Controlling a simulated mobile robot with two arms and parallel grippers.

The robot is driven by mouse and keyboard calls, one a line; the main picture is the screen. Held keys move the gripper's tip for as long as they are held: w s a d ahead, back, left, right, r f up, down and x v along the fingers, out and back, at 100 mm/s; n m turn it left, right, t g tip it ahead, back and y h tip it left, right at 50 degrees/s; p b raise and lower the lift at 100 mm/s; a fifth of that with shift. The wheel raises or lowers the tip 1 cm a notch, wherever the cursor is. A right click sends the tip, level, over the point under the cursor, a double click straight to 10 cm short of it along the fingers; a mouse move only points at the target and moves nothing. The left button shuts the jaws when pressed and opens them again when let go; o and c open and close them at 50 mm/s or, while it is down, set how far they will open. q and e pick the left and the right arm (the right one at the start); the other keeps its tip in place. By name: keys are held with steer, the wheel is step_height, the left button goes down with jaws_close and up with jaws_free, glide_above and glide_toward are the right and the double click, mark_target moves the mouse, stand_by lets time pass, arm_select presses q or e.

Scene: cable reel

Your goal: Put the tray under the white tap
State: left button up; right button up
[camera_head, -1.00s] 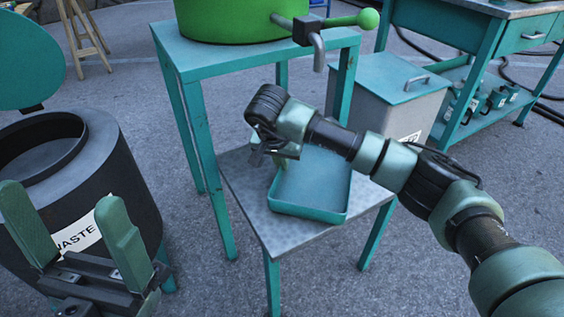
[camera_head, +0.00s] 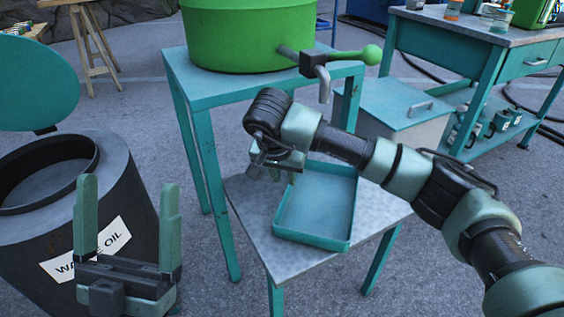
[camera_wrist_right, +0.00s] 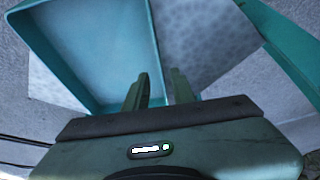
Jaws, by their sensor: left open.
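The shallow teal tray (camera_head: 320,206) is empty and lies on a low grey metal table (camera_head: 258,212). A grey metal tap (camera_head: 323,84) with a green ball handle juts from a green tub above and behind it; I see no clearly white tap. My right gripper (camera_head: 281,178) is at the tray's left rim. In the right wrist view, the open fingers of my right gripper (camera_wrist_right: 160,75) stand on either side of the wall of the tray (camera_wrist_right: 98,45), with a gap between them. My left gripper (camera_head: 128,184) is open and empty at lower left, in front of the waste-oil drum.
The green tub (camera_head: 248,35) stands on a tall teal stand (camera_head: 203,96). The dark waste-oil drum (camera_head: 120,195) with its lid raised is at left. A lidded bin (camera_head: 400,108) and a workbench (camera_head: 482,28) are behind right.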

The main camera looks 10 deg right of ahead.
arm_select(q)
steer(key=shift+w+d+f+g+y+p, duration=0.15)
steer(key=shift+w+f+g+y+p, duration=0.15)
steer(key=shift+w+f+g, duration=0.65)
steer(key=shift+w+d+f+g+y+p, duration=0.15)
steer(key=shift+w+f+g+y, duration=0.4)
steer(key=shift+w+f, duration=0.6)
arm_select(e)
steer(key=shift+v, duration=2.35)
arm_select(q)
steer(key=shift+r, duration=0.15)
arm_select(e)
steer(key=shift+s, duration=0.1)
